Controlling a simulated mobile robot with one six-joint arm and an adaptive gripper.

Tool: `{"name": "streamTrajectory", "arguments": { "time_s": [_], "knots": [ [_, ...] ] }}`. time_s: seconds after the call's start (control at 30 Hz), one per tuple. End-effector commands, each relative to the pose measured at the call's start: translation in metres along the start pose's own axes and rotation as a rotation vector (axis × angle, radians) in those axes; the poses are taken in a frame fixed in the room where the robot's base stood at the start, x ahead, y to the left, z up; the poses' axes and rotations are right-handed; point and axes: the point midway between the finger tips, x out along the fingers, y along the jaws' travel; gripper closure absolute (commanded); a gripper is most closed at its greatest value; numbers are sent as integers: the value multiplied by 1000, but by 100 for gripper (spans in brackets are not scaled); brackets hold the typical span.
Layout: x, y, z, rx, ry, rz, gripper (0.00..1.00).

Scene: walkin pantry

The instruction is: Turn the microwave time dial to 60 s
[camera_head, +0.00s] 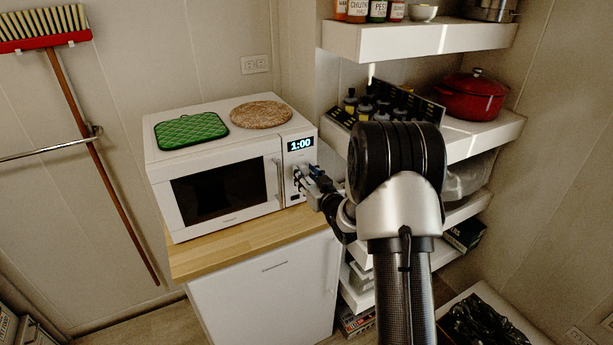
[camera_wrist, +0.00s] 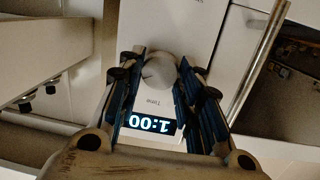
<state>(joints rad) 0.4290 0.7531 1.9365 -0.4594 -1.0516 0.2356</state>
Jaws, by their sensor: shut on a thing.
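The white microwave (camera_head: 225,143) stands on a wooden-topped cabinet, its door closed. Its display (camera_head: 300,144) reads 1:00; the display also shows upside down in the wrist view (camera_wrist: 151,123). The round time dial (camera_wrist: 159,72), marked "Time", sits between the fingers of my gripper (camera_wrist: 160,75) in the wrist view. My gripper also shows at the control panel in the head view (camera_head: 304,178), shut on the dial. My arm hides part of the panel's right side in the head view.
A green quilted mat (camera_head: 191,131) and a round woven mat (camera_head: 261,114) lie on the microwave. Shelves at right hold a red pot (camera_head: 483,97) and bottles. The microwave door handle (camera_wrist: 262,60) runs close beside my gripper. A broom (camera_head: 95,140) hangs at left.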

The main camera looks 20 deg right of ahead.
Motion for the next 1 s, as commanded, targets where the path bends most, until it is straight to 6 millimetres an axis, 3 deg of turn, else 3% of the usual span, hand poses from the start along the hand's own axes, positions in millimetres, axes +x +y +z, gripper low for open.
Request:
{"name": "streamTrajectory", "arguments": {
  "time_s": [0.53,0.57,0.87,1.0],
  "knots": [
    [0,0,1,26,-3,-4,91],
    [0,0,1,26,-3,-4,67],
    [0,0,0,25,-2,-3,47],
    [0,0,0,25,-2,-3,47]
  ]
}}
